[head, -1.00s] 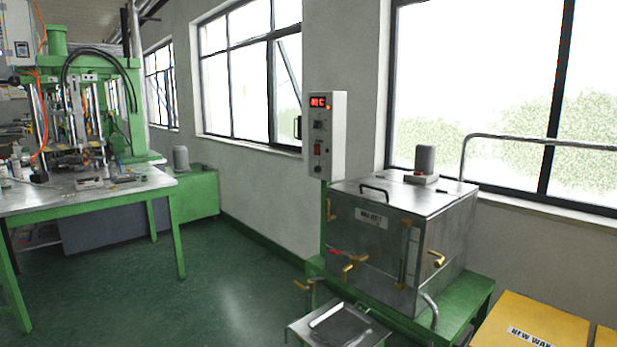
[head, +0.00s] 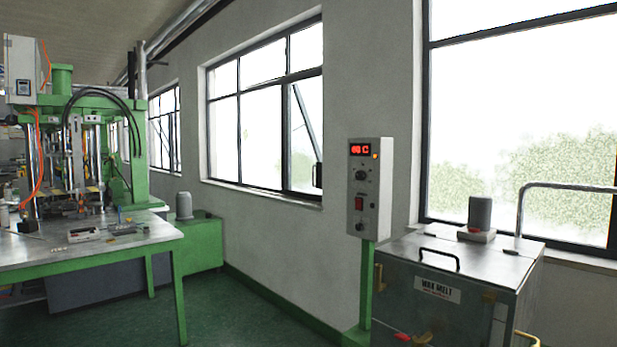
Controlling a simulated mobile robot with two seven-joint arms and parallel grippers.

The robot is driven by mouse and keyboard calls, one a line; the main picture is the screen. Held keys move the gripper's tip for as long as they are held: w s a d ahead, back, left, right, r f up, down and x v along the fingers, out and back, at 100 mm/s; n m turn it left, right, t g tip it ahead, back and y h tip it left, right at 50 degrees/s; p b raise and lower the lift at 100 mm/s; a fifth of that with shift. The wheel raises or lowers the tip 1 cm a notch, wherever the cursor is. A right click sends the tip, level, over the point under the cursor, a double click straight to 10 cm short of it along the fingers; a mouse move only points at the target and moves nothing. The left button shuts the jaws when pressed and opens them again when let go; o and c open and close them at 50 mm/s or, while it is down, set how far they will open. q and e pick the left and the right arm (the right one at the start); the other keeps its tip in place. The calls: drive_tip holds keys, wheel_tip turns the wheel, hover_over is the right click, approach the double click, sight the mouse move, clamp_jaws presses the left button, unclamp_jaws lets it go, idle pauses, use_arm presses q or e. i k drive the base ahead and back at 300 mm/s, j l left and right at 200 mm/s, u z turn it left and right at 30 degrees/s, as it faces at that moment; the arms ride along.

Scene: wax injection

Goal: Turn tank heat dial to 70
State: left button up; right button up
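The control box (head: 370,190) stands on a green post beside the wax tank, right of the picture's middle. Its red display (head: 360,149) shows digits and a C, too small to read surely. Below the display is a dark round dial (head: 361,174); its setting cannot be read. The metal tank (head: 450,290) carries a "WAX MELT" label and has a closed lid with a black handle (head: 438,257). Neither of my grippers shows in the head view.
A grey cylinder on a small base (head: 480,214) stands on the tank lid. A bent metal rail (head: 522,215) is behind the tank at right. A green-framed table (head: 90,245) with a press machine is at left. Green floor (head: 245,310) lies open between them.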

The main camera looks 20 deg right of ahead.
sight(360, 175)
drive_tip(key=i+j+u, duration=0.15)
drive_tip(key=i+u, duration=0.15)
drive_tip(key=i, duration=0.25)
drive_tip(key=i+u, duration=0.3)
drive_tip(key=i, duration=0.3)
drive_tip(key=i+j+z, duration=0.1)
drive_tip(key=i, duration=0.55)
drive_tip(key=i+j+z, duration=0.1)
drive_tip(key=i, duration=0.5)
drive_tip(key=i+z, duration=0.25)
drive_tip(key=z, duration=0.15)
drive_tip(key=i+j+z, duration=0.1)
drive_tip(key=z, duration=0.3)
drive_tip(key=i+j+z, duration=0.2)
drive_tip(key=z, duration=0.2)
drive_tip(key=i, duration=0.1)
